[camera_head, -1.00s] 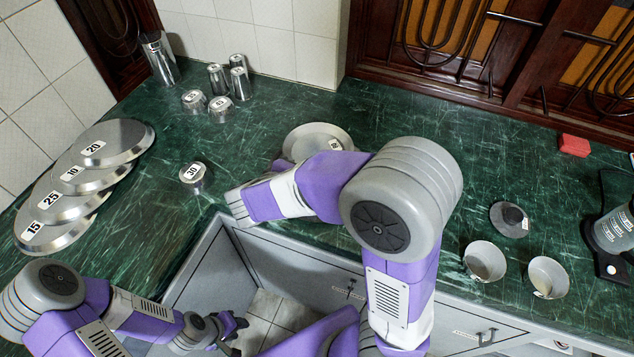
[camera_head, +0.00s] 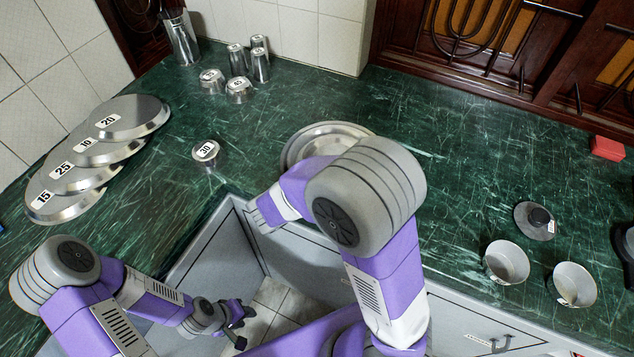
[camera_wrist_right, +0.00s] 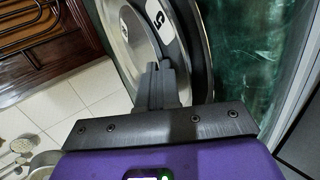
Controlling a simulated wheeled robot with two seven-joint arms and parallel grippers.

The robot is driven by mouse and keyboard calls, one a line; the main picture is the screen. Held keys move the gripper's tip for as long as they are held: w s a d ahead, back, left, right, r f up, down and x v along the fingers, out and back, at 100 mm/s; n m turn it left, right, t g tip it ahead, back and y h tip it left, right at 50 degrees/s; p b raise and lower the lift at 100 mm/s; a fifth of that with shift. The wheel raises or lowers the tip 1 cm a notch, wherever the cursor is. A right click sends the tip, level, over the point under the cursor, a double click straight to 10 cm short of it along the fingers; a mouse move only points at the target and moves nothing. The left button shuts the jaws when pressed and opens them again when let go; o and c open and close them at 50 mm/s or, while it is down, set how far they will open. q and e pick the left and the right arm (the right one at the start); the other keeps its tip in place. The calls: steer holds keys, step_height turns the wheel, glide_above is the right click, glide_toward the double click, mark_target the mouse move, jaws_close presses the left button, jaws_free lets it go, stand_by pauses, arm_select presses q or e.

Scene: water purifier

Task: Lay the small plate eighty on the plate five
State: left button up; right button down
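In the right wrist view, two round metal plates overlap. Whether the two plates touch is unclear. In the head view, the plate rims (camera_head: 300,143) show behind my right arm, which hides that gripper and the labels. My left gripper (camera_head: 238,325) is low at the left, open and empty, below the counter top.
Overlapping plates (camera_head: 62,208) labelled 15, 25, 10 and 20 lie at the left. A metal piece marked 30 (camera_head: 206,160) stands nearby. Metal cups (camera_head: 261,65) are at the back. Two bowls (camera_head: 506,262) and a lid (camera_head: 535,222) are at the right.

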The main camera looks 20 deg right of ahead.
steer(key=c, duration=1.8)
jaws_free()
steer(key=shift+f, duration=0.15)
steer(key=o, duration=0.4)
steer(key=shift+o, duration=0.2)
steer(key=shift+s+f, duration=0.1)
steer(key=shift+a+r, duration=0.15)
steer(key=shift+r, duration=0.1)
steer(key=p+v, duration=0.3)
steer(key=v, duration=0.8)
steer(key=shift+a+r, duration=0.2)
steer(key=shift+r, duration=0.15)
steer(key=shift+s, duration=0.1)
